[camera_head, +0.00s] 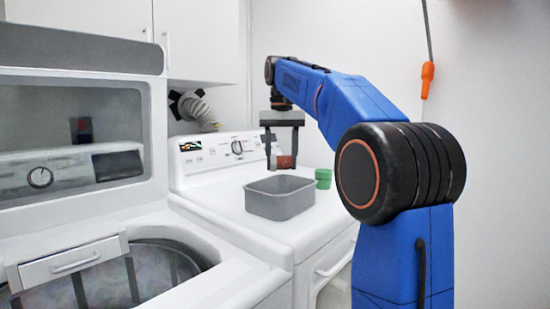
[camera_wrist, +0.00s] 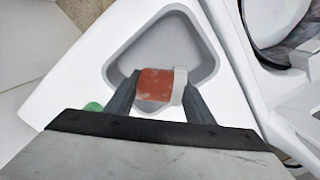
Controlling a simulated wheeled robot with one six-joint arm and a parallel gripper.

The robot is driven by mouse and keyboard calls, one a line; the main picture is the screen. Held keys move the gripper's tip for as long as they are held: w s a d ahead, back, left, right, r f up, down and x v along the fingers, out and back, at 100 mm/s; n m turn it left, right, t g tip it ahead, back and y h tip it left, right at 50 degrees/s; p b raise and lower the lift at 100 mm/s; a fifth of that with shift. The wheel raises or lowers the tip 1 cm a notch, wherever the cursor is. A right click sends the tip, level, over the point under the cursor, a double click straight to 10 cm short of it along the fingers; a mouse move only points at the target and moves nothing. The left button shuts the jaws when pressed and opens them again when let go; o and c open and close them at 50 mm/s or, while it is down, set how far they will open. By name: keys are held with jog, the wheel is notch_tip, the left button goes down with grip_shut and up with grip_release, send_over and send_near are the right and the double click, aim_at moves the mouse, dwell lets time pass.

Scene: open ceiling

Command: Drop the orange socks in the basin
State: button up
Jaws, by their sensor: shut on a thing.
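My gripper (camera_head: 282,155) is shut on the orange socks (camera_head: 286,162), a small reddish-orange bundle. In the wrist view the socks (camera_wrist: 157,86) sit between the two dark fingers, with a pale grey band at their right end. The grey basin (camera_head: 280,200) stands on top of the white dryer. In the head view the socks are above the basin's back rim. In the wrist view the basin (camera_wrist: 122,62) lies below the socks, which overlap its near part. The inside floor of the basin that shows looks bare.
A green object (camera_head: 323,178) stands on the white dryer (camera_head: 215,205), just right of the basin. An open washer (camera_head: 190,285) with a drum is at the left. A control panel (camera_head: 215,150) rises behind. The dryer top left of the basin is clear.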

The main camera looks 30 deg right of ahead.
jog(key=shift+f, duration=2.45)
jog(key=o, duration=1.2)
jog(key=shift+o, duration=0.2)
jog(key=shift+r, duration=0.1)
jog(key=shift+r, duration=3.65)
